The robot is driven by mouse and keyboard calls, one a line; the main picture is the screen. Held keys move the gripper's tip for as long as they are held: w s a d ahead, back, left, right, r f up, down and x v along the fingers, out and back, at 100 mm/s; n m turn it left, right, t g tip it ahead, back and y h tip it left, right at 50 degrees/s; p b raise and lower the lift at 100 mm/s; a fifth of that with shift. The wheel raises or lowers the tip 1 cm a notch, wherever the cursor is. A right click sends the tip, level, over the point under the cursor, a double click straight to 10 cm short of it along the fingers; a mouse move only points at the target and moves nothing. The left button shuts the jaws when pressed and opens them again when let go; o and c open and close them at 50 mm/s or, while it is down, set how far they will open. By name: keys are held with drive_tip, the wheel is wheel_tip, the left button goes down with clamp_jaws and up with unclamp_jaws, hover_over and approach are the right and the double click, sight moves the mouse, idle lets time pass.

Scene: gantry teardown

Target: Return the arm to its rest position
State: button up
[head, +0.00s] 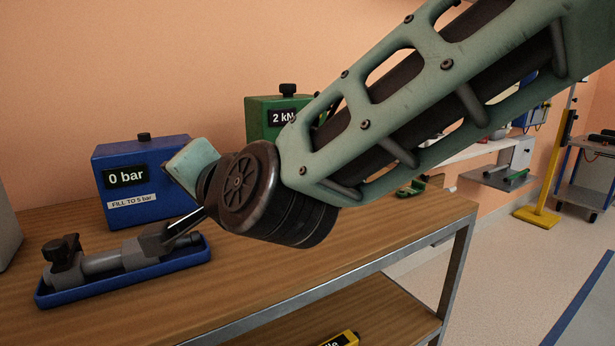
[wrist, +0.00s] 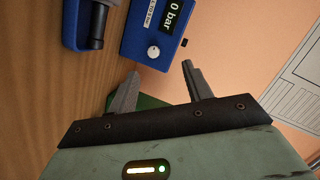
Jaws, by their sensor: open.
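My arm reaches in from the upper right of the head view, over the wooden bench (head: 400,222). Its wrist end hangs above the bench, in front of the green box (head: 262,118) and to the right of the blue box (head: 140,180). In the wrist view my gripper (wrist: 158,86) has its two dark fingers spread apart, with nothing held between them. The blue box, marked 0 bar, shows beyond the fingers in the wrist view (wrist: 150,35). In the head view the wrist hides most of the gripper, and the fingers cannot be made out clearly.
A blue tray (head: 120,286) holding a grey tool (head: 105,262) lies at the bench's front left. A yellow item (head: 343,339) is on the lower shelf. A yellow-footed stand (head: 540,214) and a cart (head: 592,170) are far right. Open floor lies right of the bench.

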drive_tip(key=s+d+f+n+g, duration=0.1)
drive_tip(key=d+f, duration=0.1)
drive_tip(key=s+d+f+n+g+h, duration=0.1)
drive_tip(key=s+f+n, duration=0.1)
drive_tip(key=s+d+f+n+g, duration=0.1)
drive_tip(key=d+f+g, duration=0.1)
drive_tip(key=shift+s+d+f, duration=0.2)
drive_tip(key=shift+s+d, duration=0.1)
drive_tip(key=s+d+f+n+g+h, duration=0.35)
drive_tip(key=s+d+f, duration=0.35)
drive_tip(key=d, duration=0.5)
drive_tip(key=s+d+f+n+g+h, duration=0.4)
drive_tip(key=s+d, duration=0.4)
drive_tip(key=d, duration=0.5)
wheel_tip(320, 180, up, 18)
drive_tip(key=h+p, duration=0.1)
drive_tip(key=p, duration=1.7)
drive_tip(key=shift+a+m, duration=0.25)
drive_tip(key=shift+m, duration=0.1)
